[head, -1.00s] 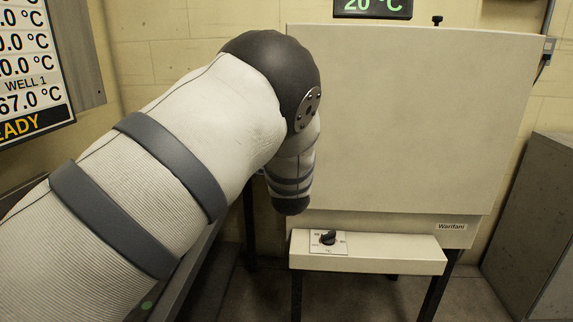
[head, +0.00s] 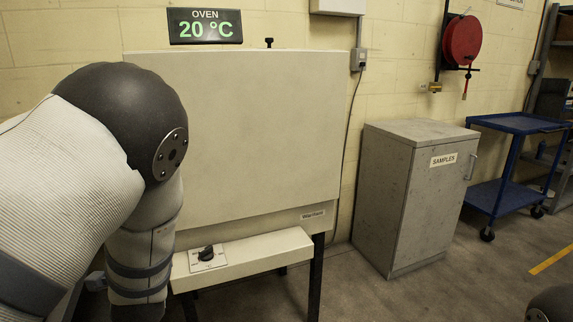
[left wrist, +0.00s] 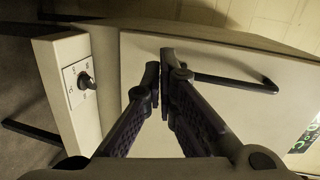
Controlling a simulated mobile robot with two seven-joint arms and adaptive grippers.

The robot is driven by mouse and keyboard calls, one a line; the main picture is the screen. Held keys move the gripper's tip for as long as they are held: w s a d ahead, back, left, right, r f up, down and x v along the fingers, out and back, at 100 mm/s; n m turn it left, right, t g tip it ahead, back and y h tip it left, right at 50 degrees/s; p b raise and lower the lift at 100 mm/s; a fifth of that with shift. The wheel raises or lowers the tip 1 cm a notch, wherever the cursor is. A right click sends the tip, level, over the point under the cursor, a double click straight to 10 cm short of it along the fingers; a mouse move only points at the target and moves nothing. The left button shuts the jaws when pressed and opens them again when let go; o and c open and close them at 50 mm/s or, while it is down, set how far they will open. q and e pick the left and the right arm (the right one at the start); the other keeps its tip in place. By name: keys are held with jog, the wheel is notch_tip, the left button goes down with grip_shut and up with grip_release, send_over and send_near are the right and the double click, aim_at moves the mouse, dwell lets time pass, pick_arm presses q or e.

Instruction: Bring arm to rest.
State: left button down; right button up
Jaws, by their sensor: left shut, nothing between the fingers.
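My left arm (head: 70,175) comes in from the left in the head view, bent at a dark elbow joint. Its gripper is hidden or out of frame there. In the left wrist view my left gripper (left wrist: 161,82) is shut and empty, in front of the oven's pale front. The oven (head: 240,130) stands on dark legs, with a black knob (head: 206,253) on its lower ledge. The knob also shows in the left wrist view (left wrist: 86,81). My right gripper is not in view.
A grey cabinet labelled SAMPLES (head: 400,200) stands right of the oven. A blue cart (head: 515,125) stands farther right. A dark bar handle (left wrist: 225,79) is near the left fingertips in the wrist view. The floor before the cabinet is clear.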

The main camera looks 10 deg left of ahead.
pick_arm(q)
jog(key=s+d+f+n+g+h, duration=0.2)
jog(key=s+f+g, duration=0.1)
jog(key=s+f, duration=0.6)
jog(key=s+d+f+n+g+h, duration=0.2)
jog(key=s+d+f+g+h, duration=0.15)
jog(key=s+f, duration=0.6)
jog(key=s+d+f+n+g+h, duration=0.2)
jog(key=s+d+f+n+g, duration=0.1)
jog(key=s, duration=1)
jog(key=s+d+f+n+g+h+p, duration=0.1)
jog(key=s+d+g, duration=0.5)
jog(key=s, duration=0.7)
notch_tip(320, 180, down, 4)
jog(key=shift+d+r+n+h, duration=0.15)
jog(key=shift+n+h, duration=0.3)
jog(key=shift+n, duration=0.65)
jog(key=shift+s, duration=0.1)
